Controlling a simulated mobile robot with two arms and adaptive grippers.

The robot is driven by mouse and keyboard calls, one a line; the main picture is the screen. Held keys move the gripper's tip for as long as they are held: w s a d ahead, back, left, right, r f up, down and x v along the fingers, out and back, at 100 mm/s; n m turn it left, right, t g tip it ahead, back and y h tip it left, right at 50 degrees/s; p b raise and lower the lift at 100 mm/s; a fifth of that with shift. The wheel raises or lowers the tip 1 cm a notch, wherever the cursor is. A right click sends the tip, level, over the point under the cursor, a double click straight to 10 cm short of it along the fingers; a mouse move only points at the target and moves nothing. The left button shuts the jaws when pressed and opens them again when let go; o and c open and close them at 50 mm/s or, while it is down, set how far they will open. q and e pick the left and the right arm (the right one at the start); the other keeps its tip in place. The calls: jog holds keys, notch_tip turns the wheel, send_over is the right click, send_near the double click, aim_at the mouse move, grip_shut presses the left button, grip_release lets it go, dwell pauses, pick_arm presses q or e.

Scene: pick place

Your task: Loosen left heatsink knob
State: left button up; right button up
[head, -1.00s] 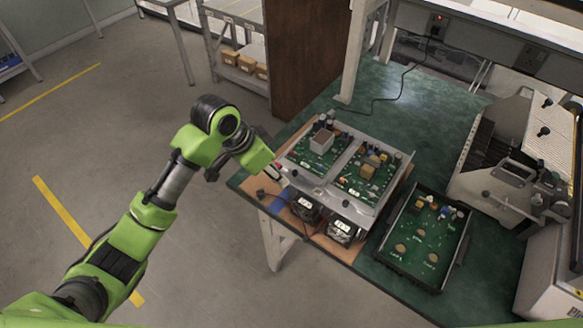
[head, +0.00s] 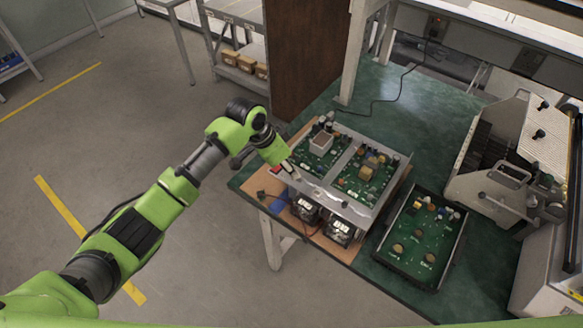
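A metal chassis (head: 349,210) with two green circuit boards lies on the near left part of the green bench. Two dark heatsink or fan units with light labels, the left one (head: 306,210) and the right one (head: 341,233), sit at its front side. The knobs are too small to tell apart. My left arm reaches in from the left, and my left gripper (head: 291,170) is at the chassis's left front edge, above the left unit. Its fingers are small and partly hidden, so I cannot tell whether they are open or touching anything. My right gripper is not in view.
A black-framed tray (head: 452,250) with a green board lies right of the chassis. A grey machine (head: 510,165) stands at the bench's right. A black cable (head: 385,98) runs across the back. The bench surface (head: 420,135) behind the chassis is mostly clear.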

pick_arm(q)
jog(key=shift+x, duration=1.45)
grip_shut()
jog(key=shift+s+r+n+p, duration=0.15)
jog(key=shift+n+p, duration=0.25)
jog(key=shift+p, duration=0.5)
jog(key=shift+d, duration=0.1)
jog(key=shift+n+t, duration=0.3)
jog(key=shift+n, duration=0.1)
grip_release()
